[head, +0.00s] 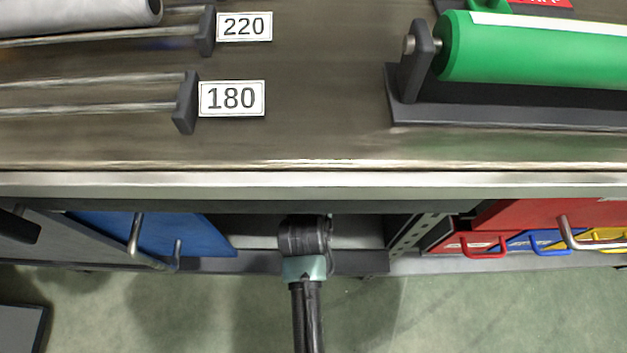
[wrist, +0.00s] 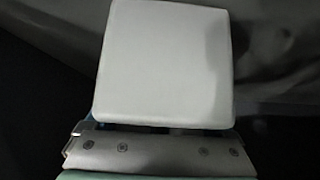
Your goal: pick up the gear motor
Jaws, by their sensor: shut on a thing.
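In the wrist view, a pale grey, square-faced thing (wrist: 165,62) with rounded corners fills the middle, close to the camera. I take it for the gear motor, but only this plain face shows. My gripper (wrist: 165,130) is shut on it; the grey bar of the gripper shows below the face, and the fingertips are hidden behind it. In the head view, my arm reaches into the open bay under the bench top. My gripper and the held thing are hidden there.
The bench edge (head: 300,185) overhangs my arm. A blue drawer front (head: 160,235) is left of the bay. A perforated upright (head: 415,236) and red, blue and yellow bins are right. On the bench top stand a green roller (head: 545,50) and racks marked 220 and 180.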

